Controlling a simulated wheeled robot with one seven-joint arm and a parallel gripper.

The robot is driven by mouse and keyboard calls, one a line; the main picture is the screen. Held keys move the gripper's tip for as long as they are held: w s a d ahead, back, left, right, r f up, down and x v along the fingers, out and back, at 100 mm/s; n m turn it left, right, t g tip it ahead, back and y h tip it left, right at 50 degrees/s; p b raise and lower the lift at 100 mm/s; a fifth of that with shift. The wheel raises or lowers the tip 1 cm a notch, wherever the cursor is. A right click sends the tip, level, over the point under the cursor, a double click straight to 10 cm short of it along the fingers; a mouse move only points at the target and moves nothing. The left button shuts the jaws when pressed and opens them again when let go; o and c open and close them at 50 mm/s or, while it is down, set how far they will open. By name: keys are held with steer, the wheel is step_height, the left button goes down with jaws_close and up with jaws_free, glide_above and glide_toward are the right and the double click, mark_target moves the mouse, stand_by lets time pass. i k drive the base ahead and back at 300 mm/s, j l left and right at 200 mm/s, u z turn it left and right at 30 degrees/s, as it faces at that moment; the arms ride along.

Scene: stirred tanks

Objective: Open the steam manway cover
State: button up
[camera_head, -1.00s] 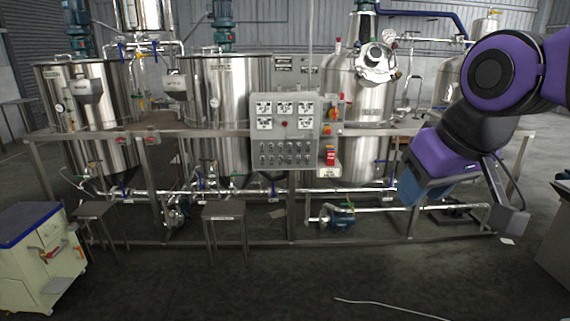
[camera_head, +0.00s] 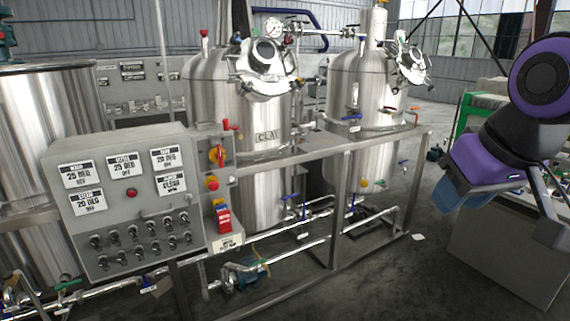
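Two steel tanks with round manway covers show in the head view. The nearer manway cover (camera_head: 264,57) is on the upper front of the tank labelled CLAY (camera_head: 240,125). The other manway cover (camera_head: 411,64) is on the shoulder of the tank farther right (camera_head: 360,90). I cannot read which one is marked steam. My gripper (camera_head: 505,188) hangs at the right edge, low and well apart from both tanks.
A grey control panel (camera_head: 120,215) with labels and knobs stands close at the left. A steel frame rail (camera_head: 330,150) runs in front of the tanks, with pipes and a pump (camera_head: 245,273) below. A grey cabinet (camera_head: 510,245) stands at the right. Open floor lies at the lower middle.

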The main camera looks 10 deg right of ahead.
mark_target(410, 61)
steer(key=i+l+z, duration=0.2)
steer(key=i+z, duration=0.2)
steer(key=i, duration=0.15)
steer(key=i+z, duration=0.45)
steer(key=i, duration=0.15)
steer(key=i+l, duration=0.2)
steer(key=i, duration=0.15)
steer(key=i+l, duration=0.25)
steer(key=i, duration=0.05)
